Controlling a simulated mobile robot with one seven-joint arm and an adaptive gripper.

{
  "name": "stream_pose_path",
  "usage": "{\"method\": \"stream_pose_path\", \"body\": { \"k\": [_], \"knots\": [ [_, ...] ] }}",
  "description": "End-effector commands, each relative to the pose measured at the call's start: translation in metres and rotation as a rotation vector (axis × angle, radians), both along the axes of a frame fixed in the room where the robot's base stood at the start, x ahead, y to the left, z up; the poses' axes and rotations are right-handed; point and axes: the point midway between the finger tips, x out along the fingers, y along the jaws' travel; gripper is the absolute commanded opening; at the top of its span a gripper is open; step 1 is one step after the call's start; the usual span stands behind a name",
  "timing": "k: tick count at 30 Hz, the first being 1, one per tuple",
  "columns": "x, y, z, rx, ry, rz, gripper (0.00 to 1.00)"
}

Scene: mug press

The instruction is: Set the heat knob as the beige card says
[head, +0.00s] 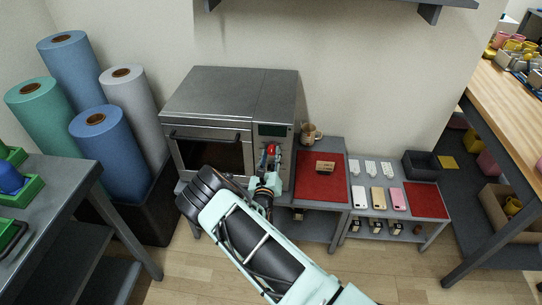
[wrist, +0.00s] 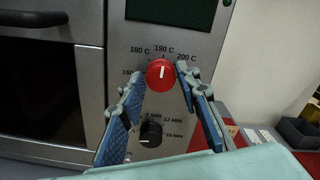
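The red heat knob (wrist: 161,75) is on the oven's front panel, its white mark pointing up, close to the 190 C label. It also shows in the head view (head: 271,149). My gripper (wrist: 160,79) is open, with one fingertip on each side of the knob. The right fingertip is very close to the knob; whether it touches I cannot tell. A small gap shows at the left. A beige card-like piece (head: 377,197) lies between a white and a pink one on the low grey table; no writing on it is readable.
A black timer knob (wrist: 151,134) sits below the red one. The oven (head: 230,110) has a door handle at left. A mug (head: 309,133) and a small brown block (head: 325,167) stand at right, the block on a red mat (head: 308,181). Fabric-like rolls stand at left.

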Motion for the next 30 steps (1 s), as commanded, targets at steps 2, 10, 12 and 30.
{"method": "stream_pose_path", "body": {
  "k": [2,10,12,30],
  "knots": [
    [0.0,0.0,0.0,0.0,0.0,0.0,0.42],
    [0.0,0.0,0.0,-0.001,0.001,-0.001,0.43],
    [-0.003,0.0,0.0,-0.001,0.001,0.0,0.43],
    [-0.106,0.004,0.0,-0.002,0.002,0.001,0.43]
  ]
}}
